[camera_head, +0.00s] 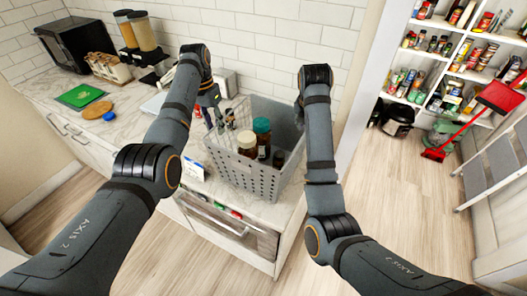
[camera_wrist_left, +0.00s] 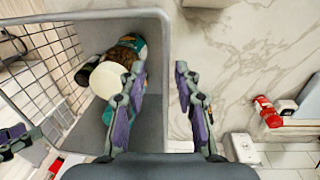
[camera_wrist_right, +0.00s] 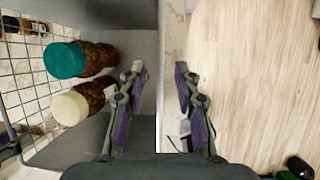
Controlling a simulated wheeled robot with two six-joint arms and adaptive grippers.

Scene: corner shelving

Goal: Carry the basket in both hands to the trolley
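The grey perforated basket (camera_head: 243,178) stands on the marble counter. It holds a white-lidded jar (camera_head: 247,142), a teal-lidded jar (camera_head: 262,127) and dark bottles (camera_head: 278,158). My left gripper (camera_head: 219,116) is at the basket's left side. In the left wrist view its fingers (camera_wrist_left: 157,82) are apart, one inside and one outside the basket wall (camera_wrist_left: 160,40). My right gripper is mostly hidden by its arm in the head view. In the right wrist view its fingers (camera_wrist_right: 158,82) are apart on either side of the opposite wall (camera_wrist_right: 148,35). I see no trolley.
A black microwave (camera_head: 78,45), cereal dispensers (camera_head: 143,32) and a green board (camera_head: 80,96) stand on the counter to the left. Pantry shelves (camera_head: 440,57), a red broom (camera_head: 433,155) and a step ladder (camera_head: 492,170) are at the right. The wooden floor (camera_head: 400,220) between is clear.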

